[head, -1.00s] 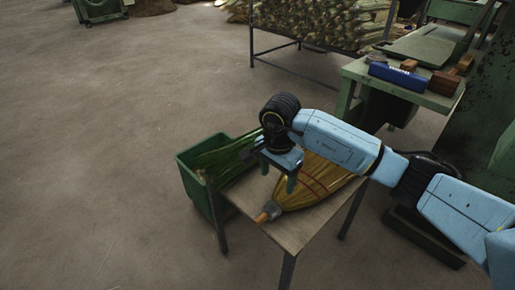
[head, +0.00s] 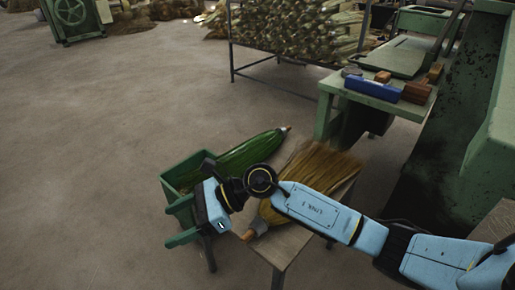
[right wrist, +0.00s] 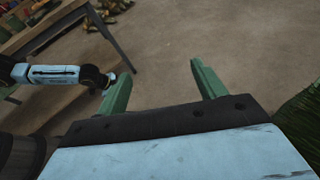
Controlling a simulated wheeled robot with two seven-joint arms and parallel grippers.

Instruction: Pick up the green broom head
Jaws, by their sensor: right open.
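Green bristles also show at the right edge of the right wrist view (right wrist: 302,115). My right gripper (head: 168,222) is open and empty, pointing left over the bin's near side, and its body hides part of the bin. In the right wrist view its fingers (right wrist: 160,78) are apart with bare floor beyond. A blue and black arm, likely my left, shows there too; its gripper end is unclear.
A straw broom (head: 318,165) lies on the small table (head: 292,240) right of the bin, partly behind my right arm. A green bench (head: 345,88) with a blue box (head: 372,87) and a rack of brooms (head: 300,25) stand behind. Floor to the left is clear.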

